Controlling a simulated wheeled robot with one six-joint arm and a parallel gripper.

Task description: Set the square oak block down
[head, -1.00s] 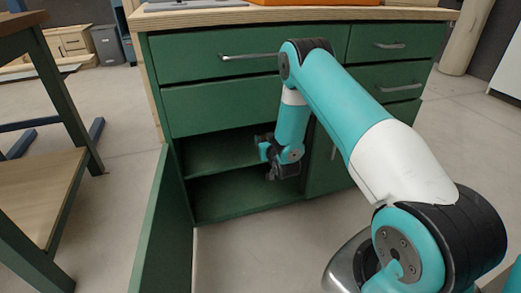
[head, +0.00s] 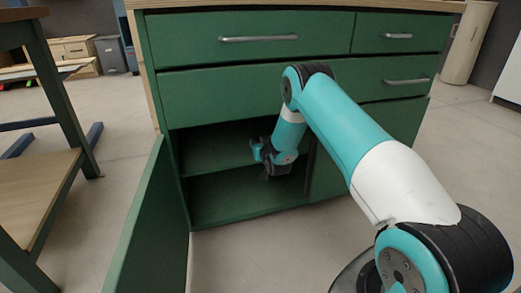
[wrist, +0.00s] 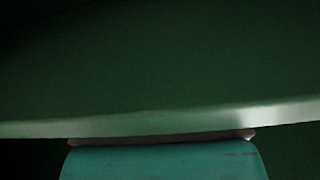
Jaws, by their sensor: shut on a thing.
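My gripper (head: 262,165) is small and dark in the head view, at the end of my teal arm. It is in the open lower bay of the green cabinet (head: 215,82), in front of or near the edge of the inner shelf (head: 210,160). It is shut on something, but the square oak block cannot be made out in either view. The wrist view is dark, with a green cabinet surface (wrist: 160,70) close across it and a pale edge below. A teal part fills the bottom middle of that view.
The cabinet's open door (head: 150,225) stands out on the left of the bay. Drawers with metal handles (head: 258,38) are above. A table with a wooden lower shelf (head: 35,195) is at the left. Bare floor (head: 260,255) lies in front.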

